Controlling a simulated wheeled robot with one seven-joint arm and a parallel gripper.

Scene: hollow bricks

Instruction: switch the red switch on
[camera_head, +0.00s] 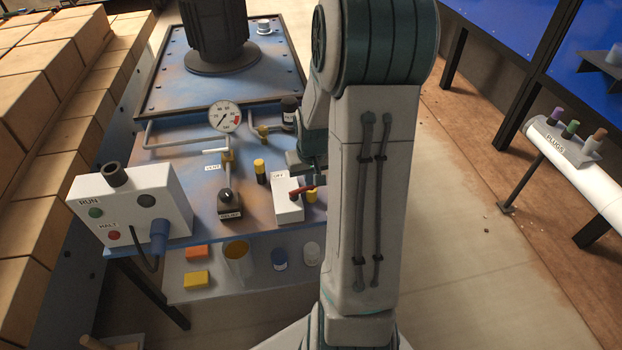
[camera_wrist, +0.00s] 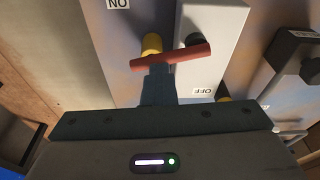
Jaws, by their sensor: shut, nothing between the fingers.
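The red switch (camera_head: 301,190) is a red lever on a white box on the blue bench, partly hidden by my arm in the head view. In the wrist view the red lever (camera_wrist: 180,56) runs sideways from a dark pivot on the white box (camera_wrist: 222,22). An OFF label (camera_wrist: 203,91) is on the box, and an ON label (camera_wrist: 118,3) shows upside down at the top left. My gripper (camera_wrist: 157,75) is shut and empty, its fingertips right at the lever; I cannot tell whether they touch. In the head view my gripper (camera_head: 312,180) is mostly hidden.
A yellow post (camera_wrist: 152,43) stands beside the lever. A dark knob box (camera_head: 229,205), a yellow-and-black cylinder (camera_head: 260,170) and a gauge (camera_head: 226,117) with pipes are left of the switch. A RUN/HALT box (camera_head: 150,205) stands at the bench's left end.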

